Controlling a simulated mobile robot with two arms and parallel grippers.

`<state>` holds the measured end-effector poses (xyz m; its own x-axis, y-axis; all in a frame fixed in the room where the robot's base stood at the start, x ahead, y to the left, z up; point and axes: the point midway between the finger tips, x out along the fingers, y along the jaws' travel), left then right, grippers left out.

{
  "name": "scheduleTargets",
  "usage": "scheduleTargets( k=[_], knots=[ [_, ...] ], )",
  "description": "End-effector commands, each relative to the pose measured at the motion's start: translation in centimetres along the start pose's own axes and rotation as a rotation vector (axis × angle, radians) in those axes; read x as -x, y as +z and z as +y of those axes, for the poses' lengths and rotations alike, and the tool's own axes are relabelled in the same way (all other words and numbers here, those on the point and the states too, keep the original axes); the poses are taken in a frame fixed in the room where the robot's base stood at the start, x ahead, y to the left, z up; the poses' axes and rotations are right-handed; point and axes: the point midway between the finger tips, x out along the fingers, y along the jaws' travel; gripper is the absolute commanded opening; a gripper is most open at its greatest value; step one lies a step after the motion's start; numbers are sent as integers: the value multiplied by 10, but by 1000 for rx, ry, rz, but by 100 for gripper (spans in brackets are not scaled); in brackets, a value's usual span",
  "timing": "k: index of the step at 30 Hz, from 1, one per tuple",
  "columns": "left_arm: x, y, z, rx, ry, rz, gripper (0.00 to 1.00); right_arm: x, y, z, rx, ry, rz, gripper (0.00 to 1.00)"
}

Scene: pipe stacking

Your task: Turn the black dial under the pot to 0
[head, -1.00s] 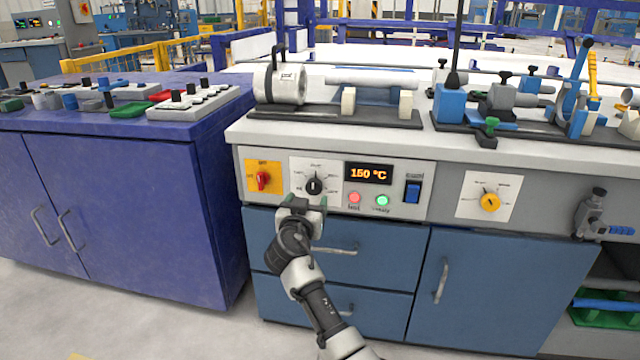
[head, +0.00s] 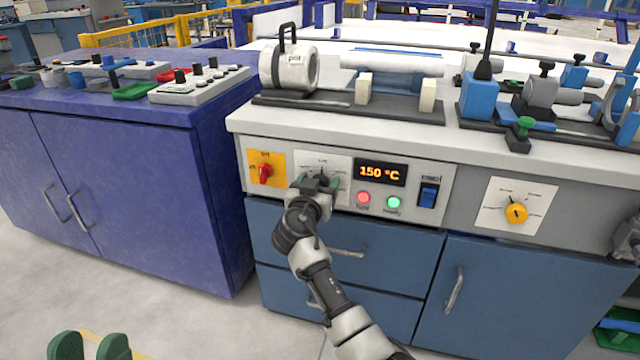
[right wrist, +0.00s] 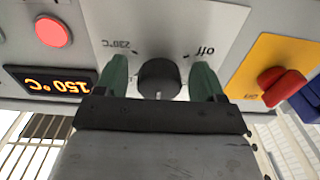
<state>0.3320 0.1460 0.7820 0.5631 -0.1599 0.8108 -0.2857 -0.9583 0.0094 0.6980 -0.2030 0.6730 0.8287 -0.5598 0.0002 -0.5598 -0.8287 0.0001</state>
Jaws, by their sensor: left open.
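The pot (head: 290,68) is a pale cylinder with a black handle, on top of the bench. Below it, the black dial (right wrist: 160,78) sits on a white plate; in the head view my right gripper mostly hides it. The upside-down right wrist view shows "off" and "230°C" labels and a light mark on the dial's edge facing my gripper. My right gripper (head: 318,184) is open, its green fingers on either side of the dial with narrow gaps; it also shows in the right wrist view (right wrist: 162,82). My left gripper (head: 90,346) is open and empty at the bottom left.
A red switch (head: 265,173) on a yellow plate sits left of the dial. A display (head: 381,173) reading 150 °C, red and green lights and a blue rocker switch (head: 428,195) are to the right. A yellow dial (head: 516,213) is further right.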

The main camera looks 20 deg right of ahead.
Motion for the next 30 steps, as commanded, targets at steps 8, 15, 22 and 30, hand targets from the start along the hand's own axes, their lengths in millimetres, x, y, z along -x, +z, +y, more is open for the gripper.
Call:
scheduleTargets(
  k=[8, 15, 22, 30],
  knots=[
    [0, 0, 0, 0, 0, 0, 43, 0, 0, 0, 0, 0, 0, 30],
    [0, 0, 0, 0, 0, 0, 43, 0, 0, 0, 10, 0, 0, 21],
    [-1, 2, 0, 0, 0, -18, 43, 0, -1, 0, 89, -1, 0, 21],
    [-1, 16, -3, -9, -5, -130, 43, 0, -2, 1, 300, 0, 1, 21]
  ],
)
